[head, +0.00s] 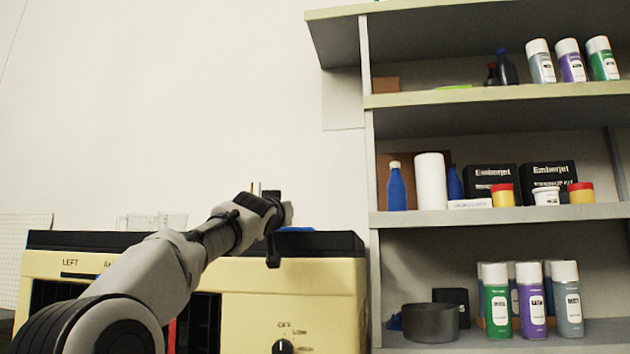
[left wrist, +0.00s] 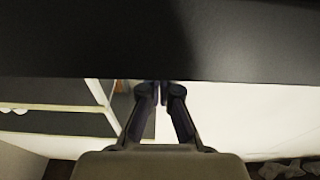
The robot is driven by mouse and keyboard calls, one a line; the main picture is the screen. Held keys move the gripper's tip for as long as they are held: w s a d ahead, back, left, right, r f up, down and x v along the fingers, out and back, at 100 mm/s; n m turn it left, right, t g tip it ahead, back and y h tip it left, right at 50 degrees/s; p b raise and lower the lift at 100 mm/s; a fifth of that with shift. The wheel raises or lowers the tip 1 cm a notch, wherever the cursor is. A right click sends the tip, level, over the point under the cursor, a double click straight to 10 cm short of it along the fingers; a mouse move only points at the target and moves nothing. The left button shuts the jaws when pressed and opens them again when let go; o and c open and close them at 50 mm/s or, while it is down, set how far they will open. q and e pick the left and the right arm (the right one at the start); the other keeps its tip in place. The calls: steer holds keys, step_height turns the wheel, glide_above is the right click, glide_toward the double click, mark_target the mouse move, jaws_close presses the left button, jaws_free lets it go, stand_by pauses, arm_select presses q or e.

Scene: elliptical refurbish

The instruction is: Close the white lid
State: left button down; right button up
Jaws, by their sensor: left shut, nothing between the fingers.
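No white lid can be made out for certain in either view. A cream-yellow appliance (head: 305,290) with a black top (head: 335,243) stands at the lower left of the head view. It has a dark knob (head: 283,346) and OFF and LOW markings on its front. My left arm reaches across it, its end over the black top's front edge. My left gripper (left wrist: 163,90) is shut and empty in the left wrist view. Its fingertips are at the edge of a dark flat panel (left wrist: 100,40); I cannot tell whether they touch. My right gripper is out of view.
A clear container (head: 160,221) shows behind the arm. A shelf unit (head: 500,215) at the right holds spray cans (head: 532,300), bottles, boxes and a dark round pan (head: 430,322). The pale wall (head: 150,100) above the appliance is bare.

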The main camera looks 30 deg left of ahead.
arm_select(q)
steer(key=shift+s, duration=0.1)
steer(key=v, duration=0.7)
steer(key=shift+s, duration=0.15)
steer(key=shift+d, duration=0.1)
